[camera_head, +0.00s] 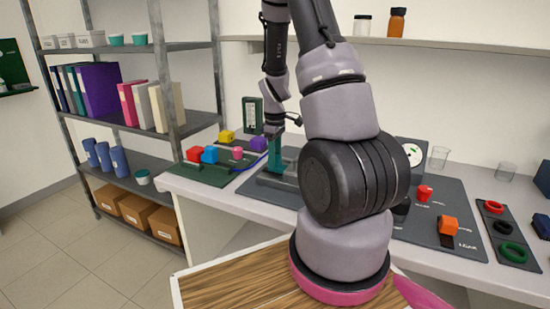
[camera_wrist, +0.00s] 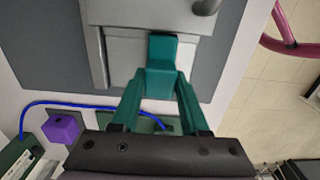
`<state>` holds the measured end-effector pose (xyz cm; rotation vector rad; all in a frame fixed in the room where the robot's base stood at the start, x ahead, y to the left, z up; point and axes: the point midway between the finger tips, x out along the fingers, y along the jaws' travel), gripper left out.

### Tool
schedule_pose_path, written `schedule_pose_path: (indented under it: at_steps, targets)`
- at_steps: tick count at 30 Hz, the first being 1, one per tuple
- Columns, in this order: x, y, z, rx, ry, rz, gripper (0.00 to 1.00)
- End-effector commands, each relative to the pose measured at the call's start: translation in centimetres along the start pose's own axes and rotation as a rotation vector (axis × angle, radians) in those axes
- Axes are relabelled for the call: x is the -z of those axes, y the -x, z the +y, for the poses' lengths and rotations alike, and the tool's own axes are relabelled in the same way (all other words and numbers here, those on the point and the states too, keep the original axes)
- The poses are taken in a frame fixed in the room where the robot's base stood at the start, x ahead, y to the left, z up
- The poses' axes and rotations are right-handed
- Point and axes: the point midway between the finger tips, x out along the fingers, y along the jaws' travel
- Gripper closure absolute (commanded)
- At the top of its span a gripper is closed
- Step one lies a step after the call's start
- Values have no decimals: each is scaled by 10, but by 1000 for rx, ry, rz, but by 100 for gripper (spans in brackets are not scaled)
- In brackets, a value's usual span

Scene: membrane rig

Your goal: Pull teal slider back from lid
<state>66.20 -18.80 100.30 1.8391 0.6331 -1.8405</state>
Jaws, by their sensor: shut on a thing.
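The teal slider (camera_wrist: 163,52) is a small block in the wrist view, lying against a pale grey lid (camera_wrist: 118,50) on a grey rig. My gripper (camera_wrist: 161,83) has teal fingers that close in on the slider's near end from both sides, and it is shut on it. In the head view my gripper (camera_head: 274,158) points down over the dark base plate (camera_head: 268,190) at the back of the bench. There the teal of fingers and slider runs together, and my arm hides much of the rig.
A blue tube (camera_wrist: 60,104) runs close by my fingers, beside a purple block (camera_wrist: 62,128). Rings (camera_head: 512,252) and more parts lie on the right.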

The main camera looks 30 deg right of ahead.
Motion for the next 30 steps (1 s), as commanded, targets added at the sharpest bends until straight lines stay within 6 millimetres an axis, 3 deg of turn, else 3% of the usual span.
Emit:
schedule_pose_path:
  at_steps: [9, 16, 24, 25, 27, 30]
  targets:
    - [1, 1, 1, -2, 0, 2, 100]
    - [27, 1, 1, -2, 2, 3, 100]
    - [30, 1, 1, -4, 1, 5, 100]
    - [30, 1, 1, -4, 1, 5, 48]
    - [30, 1, 1, -4, 1, 5, 25]
    - [30, 1, 1, -3, 1, 3, 25]
